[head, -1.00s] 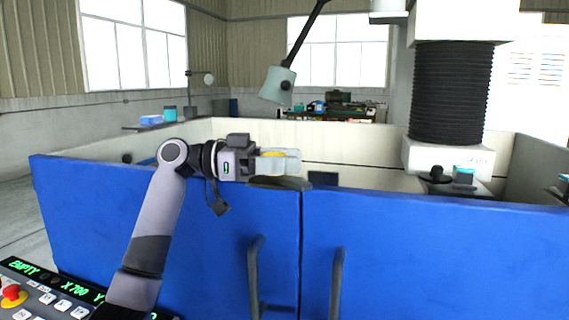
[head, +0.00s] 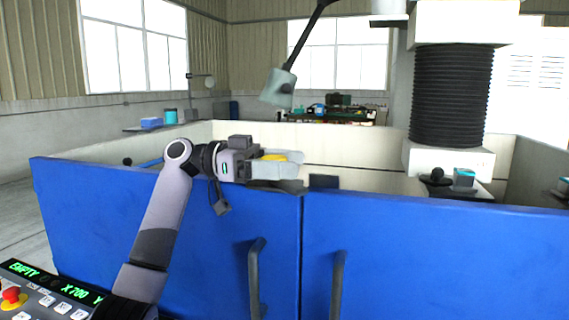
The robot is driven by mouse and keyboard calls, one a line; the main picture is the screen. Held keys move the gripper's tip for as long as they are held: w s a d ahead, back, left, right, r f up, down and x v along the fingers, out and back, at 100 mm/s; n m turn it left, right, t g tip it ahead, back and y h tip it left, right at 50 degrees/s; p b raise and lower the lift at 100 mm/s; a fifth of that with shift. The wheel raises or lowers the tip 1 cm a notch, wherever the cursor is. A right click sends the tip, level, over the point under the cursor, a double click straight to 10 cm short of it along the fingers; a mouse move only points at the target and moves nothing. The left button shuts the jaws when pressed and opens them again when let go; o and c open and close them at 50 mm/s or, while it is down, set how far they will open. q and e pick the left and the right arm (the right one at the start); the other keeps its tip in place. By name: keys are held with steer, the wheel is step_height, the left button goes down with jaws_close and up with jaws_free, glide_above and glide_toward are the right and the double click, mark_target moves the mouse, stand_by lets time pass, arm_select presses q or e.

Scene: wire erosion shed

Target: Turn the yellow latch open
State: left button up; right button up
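The yellow latch (head: 274,157) shows as a small yellow patch at the top edge of the blue doors, near the seam between them. My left gripper (head: 278,164) comes in from the left above that edge. Its pale fingers lie on either side of the yellow part and look closed on it. They hide most of the latch, so its exact angle cannot be told. A dark piece (head: 291,186) shows just below the fingers. A dark block (head: 323,181) sits on the right door's top edge. My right gripper is out of view.
The left blue door (head: 130,215) and right blue door (head: 440,245) stand closed, each with a vertical dark handle (head: 256,280). Behind them is a pale tank with a black bellows column (head: 447,95). A lamp (head: 279,86) hangs above. A control panel (head: 55,290) is at lower left.

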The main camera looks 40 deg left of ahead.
arm_select(q)
steer(key=b+v, duration=0.1)
steer(key=v, duration=0.6)
steer(key=shift+b, duration=0.3)
